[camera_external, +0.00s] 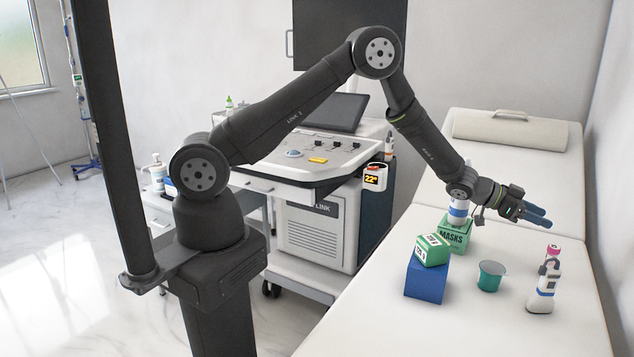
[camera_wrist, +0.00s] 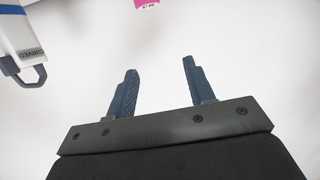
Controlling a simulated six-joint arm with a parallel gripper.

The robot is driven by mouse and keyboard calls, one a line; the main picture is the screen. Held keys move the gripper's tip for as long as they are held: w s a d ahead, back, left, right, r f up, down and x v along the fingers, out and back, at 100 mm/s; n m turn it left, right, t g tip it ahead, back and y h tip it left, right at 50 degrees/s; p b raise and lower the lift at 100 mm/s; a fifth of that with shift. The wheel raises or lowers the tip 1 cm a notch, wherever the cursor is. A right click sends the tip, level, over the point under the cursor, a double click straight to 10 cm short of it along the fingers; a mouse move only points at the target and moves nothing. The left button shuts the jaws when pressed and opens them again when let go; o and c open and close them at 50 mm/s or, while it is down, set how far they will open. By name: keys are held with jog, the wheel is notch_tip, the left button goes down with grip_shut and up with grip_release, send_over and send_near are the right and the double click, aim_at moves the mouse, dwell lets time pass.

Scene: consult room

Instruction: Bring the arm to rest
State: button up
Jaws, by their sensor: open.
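My arm reaches from its base at the left over to the exam bed at the right. My gripper (camera_external: 537,215) hangs above the bed, near the back of a group of items. In the wrist view, the two blue fingers of my gripper (camera_wrist: 158,88) stand apart with nothing between them. Below them is a plain white surface.
On the bed (camera_external: 390,320) stand a masks box (camera_external: 455,236) with a bottle on it, a green-white box (camera_external: 432,250) on a blue box (camera_external: 425,281), a teal cup (camera_external: 490,277) and a white bottle (camera_external: 541,287). An ultrasound cart (camera_external: 318,235) stands beside the bed.

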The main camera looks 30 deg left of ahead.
aim_at(551, 246)
notch_tip(551, 246, down, 6)
jog(key=shift+d+f, duration=0.15)
jog(key=shift+f, duration=0.1)
jog(key=x, duration=0.4)
jog(key=shift+w+d+f, duration=0.1)
jog(key=shift+d+f, duration=0.15)
jog(key=shift+f, duration=0.2)
notch_tip(551, 246, up, 4)
jog(key=shift+d+r, duration=0.1)
jog(key=shift+r, duration=0.05)
jog(key=s+r, duration=1.2)
jog(key=s+a, duration=0.6)
jog(key=s, duration=0.7)
jog(key=s+a, duration=0.6)
jog(key=s, duration=0.8)
jog(key=shift+a+g, duration=0.2)
jog(key=shift+g, duration=0.2)
jog(key=shift+w+d+m, duration=0.1)
jog(key=shift+w+m, duration=0.05)
jog(key=shift+m, duration=0.15)
